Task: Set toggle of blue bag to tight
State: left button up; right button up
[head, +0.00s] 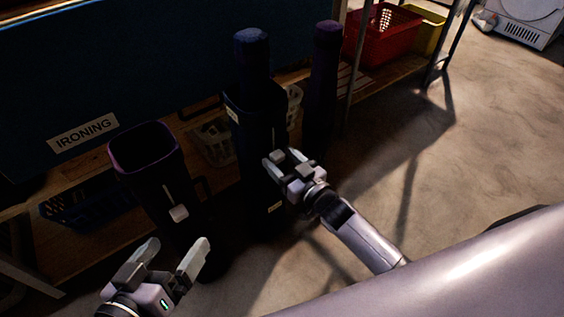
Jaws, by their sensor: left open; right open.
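A tall, dark blue bag (252,110) with a rounded blue top stands in the middle of the head view. A small pale piece (277,157), apparently its toggle, shows on its front at my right gripper (279,161). The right gripper is open with its fingers around or just in front of that piece; contact cannot be told. My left gripper (174,256) is open and empty at the lower left, in front of an open-topped dark bag (143,150) with a purple rim. That bag has a pale toggle (179,213) on a light cord.
A tall purple bag (323,80) stands right of the blue one. Concrete floor (470,130) is clear at right.

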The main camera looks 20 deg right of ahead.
aim_at(272, 130)
grip_shut()
jog(key=shift+r+p, duration=0.3)
notch_tip(272, 130, up, 5)
jog(key=p, duration=0.5)
jog(key=shift+r, duration=0.1)
jog(key=shift+r+p, duration=0.7)
jog(key=shift+p, duration=0.25)
pick_arm(q)
jog(key=a+y, duration=0.1)
jog(key=s+a+r+y, duration=0.1)
jog(key=a, duration=0.1)
jog(key=a+m+y, duration=0.1)
jog(key=a, duration=0.1)
jog(key=shift+s+r, duration=0.25)
jog(key=shift+r, duration=0.15)
pick_arm(e)
jog(key=shift+w+r, duration=0.1)
jog(key=shift+r, duration=0.05)
grip_release()
